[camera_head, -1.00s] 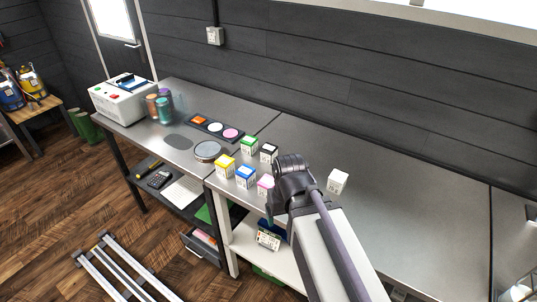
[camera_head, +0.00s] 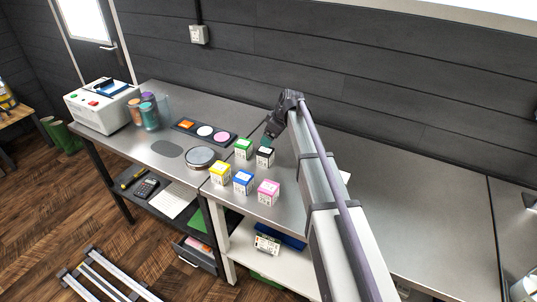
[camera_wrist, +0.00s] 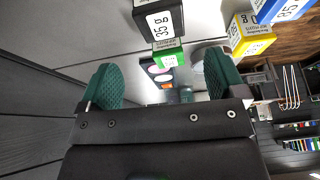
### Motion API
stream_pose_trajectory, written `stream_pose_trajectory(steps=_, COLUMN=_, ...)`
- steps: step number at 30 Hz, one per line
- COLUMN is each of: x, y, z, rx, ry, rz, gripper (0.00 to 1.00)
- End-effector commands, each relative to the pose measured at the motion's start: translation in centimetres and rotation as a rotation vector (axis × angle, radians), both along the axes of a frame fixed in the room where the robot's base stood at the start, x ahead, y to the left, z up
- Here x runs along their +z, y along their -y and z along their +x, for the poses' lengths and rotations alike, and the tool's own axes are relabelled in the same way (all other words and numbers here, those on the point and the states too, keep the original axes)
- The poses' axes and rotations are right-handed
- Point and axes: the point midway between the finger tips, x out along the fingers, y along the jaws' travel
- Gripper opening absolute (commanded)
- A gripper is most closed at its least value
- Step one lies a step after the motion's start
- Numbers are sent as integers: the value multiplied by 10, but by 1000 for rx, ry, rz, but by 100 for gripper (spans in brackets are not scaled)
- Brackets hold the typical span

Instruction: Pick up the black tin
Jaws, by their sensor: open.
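The black tin (camera_head: 265,157) is a small cube with a black top and a white label. It stands on the metal worktop (camera_head: 420,200) next to the green tin (camera_head: 243,148). In the wrist view the black tin (camera_wrist: 158,19) shows at the top edge, partly cut off, with "35 g" on its label. My gripper (camera_head: 266,139) is just above and behind the black tin in the head view. Its two green fingers are spread wide in the wrist view (camera_wrist: 163,84), with nothing between them.
Yellow (camera_head: 220,173), blue (camera_head: 243,182) and pink (camera_head: 268,192) tins stand in front of the black and green ones. A white tin is mostly hidden behind my arm.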

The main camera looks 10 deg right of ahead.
Motion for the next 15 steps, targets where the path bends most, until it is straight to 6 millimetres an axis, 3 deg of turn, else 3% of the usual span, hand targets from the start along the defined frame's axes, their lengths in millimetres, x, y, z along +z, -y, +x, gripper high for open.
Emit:
stream_pose_trajectory(steps=5, x=-3, y=-1, z=-3, rx=49, ry=18, rz=-14, gripper=89)
stream_pose_trajectory(steps=12, x=-49, y=-12, z=6, rx=48, ry=17, rz=-14, gripper=89)
stream_pose_trajectory(steps=15, x=-57, y=-17, z=9, rx=47, ry=17, rz=-14, gripper=89)
